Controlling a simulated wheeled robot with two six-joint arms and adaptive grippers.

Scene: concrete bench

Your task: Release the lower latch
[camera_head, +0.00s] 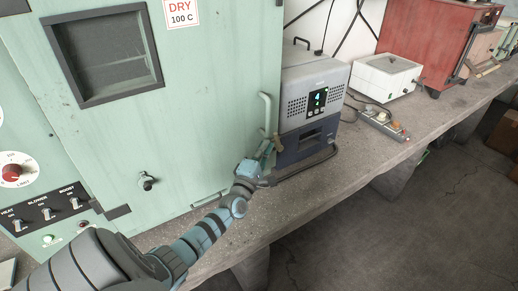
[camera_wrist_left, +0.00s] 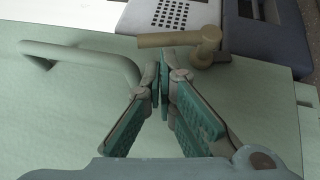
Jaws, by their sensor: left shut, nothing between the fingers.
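The pale green oven door (camera_head: 190,110) fills the left of the head view, with a curved grab handle (camera_head: 264,112) near its right edge. Just below the handle is the small tan latch (camera_head: 277,142), partly hidden by my gripper. In the left wrist view the latch (camera_wrist_left: 170,40) is a tan bar with a rounded knob at its right end, lying across the door edge; the handle (camera_wrist_left: 80,52) is left of it. My left gripper (camera_head: 265,152) is shut and empty, its fingertips (camera_wrist_left: 164,76) close to the latch; I cannot tell whether they touch. My right gripper is out of view.
A blue-grey instrument (camera_head: 318,100) stands close to the right of the oven, leaving a narrow gap. A power strip (camera_head: 382,124), a white box (camera_head: 385,77) and a red cabinet (camera_head: 435,45) sit further along the bench. The bench front (camera_head: 300,195) is clear.

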